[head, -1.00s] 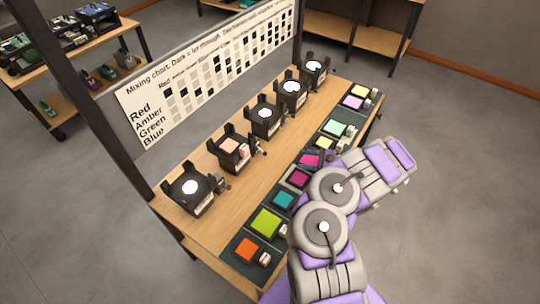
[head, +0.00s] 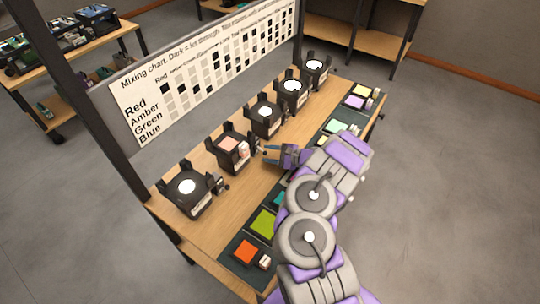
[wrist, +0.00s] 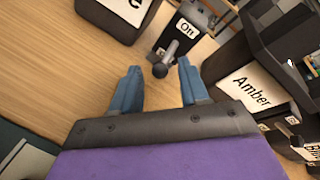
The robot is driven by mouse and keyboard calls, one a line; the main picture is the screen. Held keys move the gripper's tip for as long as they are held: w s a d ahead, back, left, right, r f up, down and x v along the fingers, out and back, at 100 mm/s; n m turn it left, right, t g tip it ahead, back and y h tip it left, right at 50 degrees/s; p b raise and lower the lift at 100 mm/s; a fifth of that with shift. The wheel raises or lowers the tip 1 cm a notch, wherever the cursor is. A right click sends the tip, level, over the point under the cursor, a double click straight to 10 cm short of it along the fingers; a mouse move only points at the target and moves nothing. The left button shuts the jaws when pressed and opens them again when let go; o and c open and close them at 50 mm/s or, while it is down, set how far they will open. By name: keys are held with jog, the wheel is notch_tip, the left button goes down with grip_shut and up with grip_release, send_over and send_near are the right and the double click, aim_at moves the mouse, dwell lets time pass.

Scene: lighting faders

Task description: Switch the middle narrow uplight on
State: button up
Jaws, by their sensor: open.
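A row of black uplights with pale glowing tops stands on the wooden table in the head view; the middle one in the row (head: 265,117) has a white top. My gripper (head: 267,156) is low over the table, just in front of the row. In the wrist view a black switch box (wrist: 184,32) carries a label reading "Off". Its lever ends in a dark round knob (wrist: 160,70). The blue fingers of my gripper (wrist: 159,67) are open, and the knob shows between their tips; I cannot tell whether they touch it. I cannot tell which uplight owns this switch.
A black body labelled "Amber" (wrist: 250,92) stands close right of my fingers. Another dark body (wrist: 112,18) is at upper left. Coloured panels (head: 264,223) line the table's front edge. A mixing chart (head: 205,70) stands behind the row.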

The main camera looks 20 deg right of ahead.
grip_shut()
dwell(0.5)
